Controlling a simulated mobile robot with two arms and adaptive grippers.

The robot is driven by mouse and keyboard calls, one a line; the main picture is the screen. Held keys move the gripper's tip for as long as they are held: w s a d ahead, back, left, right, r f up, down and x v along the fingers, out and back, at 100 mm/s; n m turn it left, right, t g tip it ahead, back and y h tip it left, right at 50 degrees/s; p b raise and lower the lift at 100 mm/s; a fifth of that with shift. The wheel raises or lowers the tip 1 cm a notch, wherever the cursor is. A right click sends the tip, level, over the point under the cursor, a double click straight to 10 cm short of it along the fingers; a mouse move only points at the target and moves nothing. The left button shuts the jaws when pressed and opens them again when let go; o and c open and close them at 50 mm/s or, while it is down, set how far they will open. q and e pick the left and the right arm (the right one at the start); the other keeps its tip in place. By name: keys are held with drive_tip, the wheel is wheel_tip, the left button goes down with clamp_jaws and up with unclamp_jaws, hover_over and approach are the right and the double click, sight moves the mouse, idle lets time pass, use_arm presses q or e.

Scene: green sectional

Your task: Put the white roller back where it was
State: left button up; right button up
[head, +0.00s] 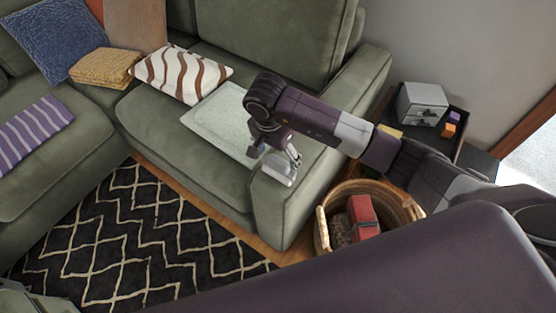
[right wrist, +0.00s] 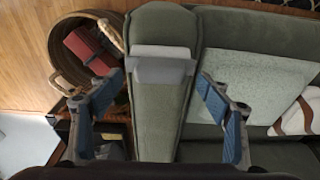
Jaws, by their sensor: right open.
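The white roller (head: 280,168) lies on the front end of the green sofa armrest (head: 277,205). In the right wrist view the roller (right wrist: 161,68) shows as a pale grey block across the armrest (right wrist: 162,115). My right gripper (head: 275,153) is over the armrest, right by the roller, and partly covers it in the head view. In the right wrist view its two blue-padded fingers (right wrist: 162,100) are wide apart, one on each side of the armrest, with nothing gripped between them. I cannot tell its exact height above the roller. My left gripper is not in view.
A wicker basket (head: 322,232) with a red item (head: 362,213) stands right of the armrest. A dark side table (head: 478,160) holds a small grey drawer box (head: 421,103). A pale mat (head: 215,118) and a striped pillow (head: 180,73) lie on the seat.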

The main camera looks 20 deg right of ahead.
wheel_tip(320, 180, up, 9)
drive_tip(key=a, duration=0.1)
drive_tip(key=shift+s+f+b, duration=0.15)
drive_tip(key=shift+s+b, duration=0.3)
drive_tip(key=shift+a, duration=0.1)
